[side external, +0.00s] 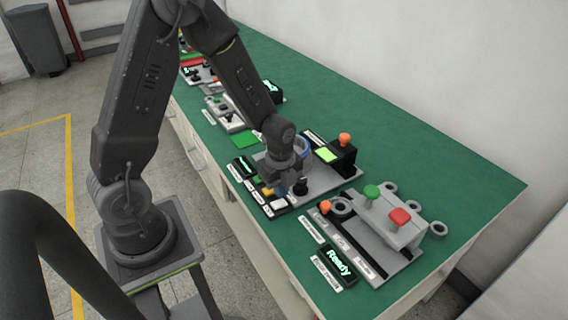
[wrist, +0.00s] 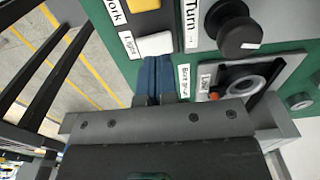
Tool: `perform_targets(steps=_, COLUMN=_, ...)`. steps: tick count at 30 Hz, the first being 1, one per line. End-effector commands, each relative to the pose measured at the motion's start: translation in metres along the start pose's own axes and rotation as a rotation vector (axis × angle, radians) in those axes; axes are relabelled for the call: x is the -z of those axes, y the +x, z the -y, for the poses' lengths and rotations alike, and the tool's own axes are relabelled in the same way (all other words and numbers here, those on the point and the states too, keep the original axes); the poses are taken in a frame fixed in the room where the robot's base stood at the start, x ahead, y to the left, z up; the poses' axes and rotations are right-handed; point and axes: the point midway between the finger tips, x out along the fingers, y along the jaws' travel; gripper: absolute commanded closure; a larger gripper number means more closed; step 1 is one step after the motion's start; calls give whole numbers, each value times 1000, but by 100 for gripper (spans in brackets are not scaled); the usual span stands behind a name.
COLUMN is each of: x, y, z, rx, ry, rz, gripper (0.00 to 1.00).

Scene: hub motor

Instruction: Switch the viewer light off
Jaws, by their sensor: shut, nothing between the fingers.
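In the wrist view a white button (wrist: 155,44) sits beside a white label whose small text I cannot read for certain. A yellow button (wrist: 143,5) is next to it, by a label ending in "ork". Both also show in the side view, the white one (side external: 278,205) nearer the front than the yellow one (side external: 267,192). My gripper (wrist: 153,75) has its blue fingers together and empty, close to the white button in the picture; contact cannot be told. In the side view my gripper (side external: 284,184) is over the button panel, partly hidden by the wrist.
A black knob (wrist: 237,32) with a "Turn" label stands right of the white button. A grey fixture (side external: 395,225) with green and red knobs and a "Ready" display (side external: 338,262) lie farther right on the green table (side external: 460,180). An orange-topped black block (side external: 343,158) stands behind.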

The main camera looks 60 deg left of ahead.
Motion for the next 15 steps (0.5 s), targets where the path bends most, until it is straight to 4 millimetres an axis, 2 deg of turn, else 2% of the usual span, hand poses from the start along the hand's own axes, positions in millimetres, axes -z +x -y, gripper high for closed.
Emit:
perform_targets(steps=3, x=0, y=-28, z=6, rx=10, ry=0, rz=2, gripper=100)
perform_targets(steps=9, x=0, y=-73, z=11, rx=9, ry=0, rz=2, gripper=100)
perform_targets(steps=15, x=0, y=-104, z=15, rx=4, ry=0, rz=1, gripper=100)
